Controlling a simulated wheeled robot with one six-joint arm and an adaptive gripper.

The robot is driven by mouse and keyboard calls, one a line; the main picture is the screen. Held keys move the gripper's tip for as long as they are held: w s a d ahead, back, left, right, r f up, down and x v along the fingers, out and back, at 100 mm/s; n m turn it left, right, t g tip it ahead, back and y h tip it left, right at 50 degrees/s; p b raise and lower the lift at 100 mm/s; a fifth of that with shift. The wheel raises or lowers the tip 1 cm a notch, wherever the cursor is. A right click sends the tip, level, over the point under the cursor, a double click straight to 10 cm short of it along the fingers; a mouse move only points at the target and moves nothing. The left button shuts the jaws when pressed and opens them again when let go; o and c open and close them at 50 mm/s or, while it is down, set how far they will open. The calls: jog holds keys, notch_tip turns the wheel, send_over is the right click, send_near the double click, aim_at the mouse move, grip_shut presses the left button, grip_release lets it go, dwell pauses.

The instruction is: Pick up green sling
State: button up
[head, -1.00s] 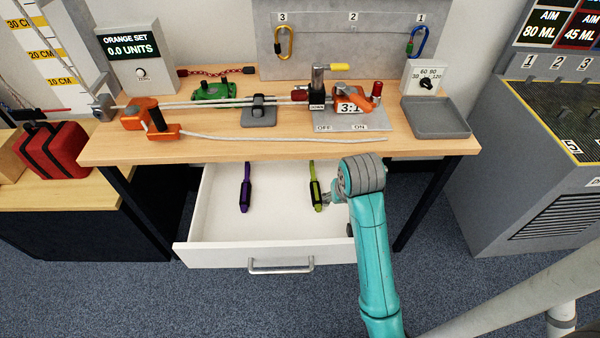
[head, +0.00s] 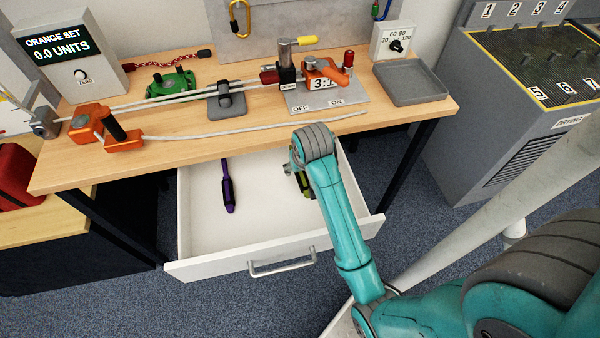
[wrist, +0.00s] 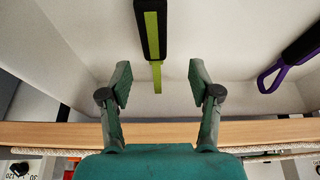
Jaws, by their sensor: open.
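The green sling (head: 304,184) lies in the open white drawer (head: 262,228), partly hidden behind my arm in the head view. In the wrist view the green sling (wrist: 152,35) shows a black and lime body with a thin green tail pointing toward my gripper. My gripper (wrist: 158,78) is open, its two fingers apart. The tail's end lies between the fingertips in the picture, and nothing is held. In the head view my gripper (head: 291,168) is mostly hidden by my arm, at the drawer's right part. I cannot tell its height above the sling.
A purple sling (head: 228,190) lies left in the drawer; it also shows at the right of the wrist view (wrist: 292,55). The wooden tabletop (head: 190,148) with rope and clamps overhangs the drawer's back. The drawer floor between the slings is clear.

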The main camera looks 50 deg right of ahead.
aim_at(301, 173)
jog(key=x, duration=0.3)
jog(key=shift+s+d+f, duration=0.2)
jog(key=shift+d+f, duration=0.05)
jog(key=shift+f, duration=0.05)
jog(key=shift+w+d+f, duration=0.15)
jog(key=shift+w+f, duration=0.1)
jog(key=shift+f, duration=0.35)
jog(key=shift+f, duration=0.25)
grip_shut()
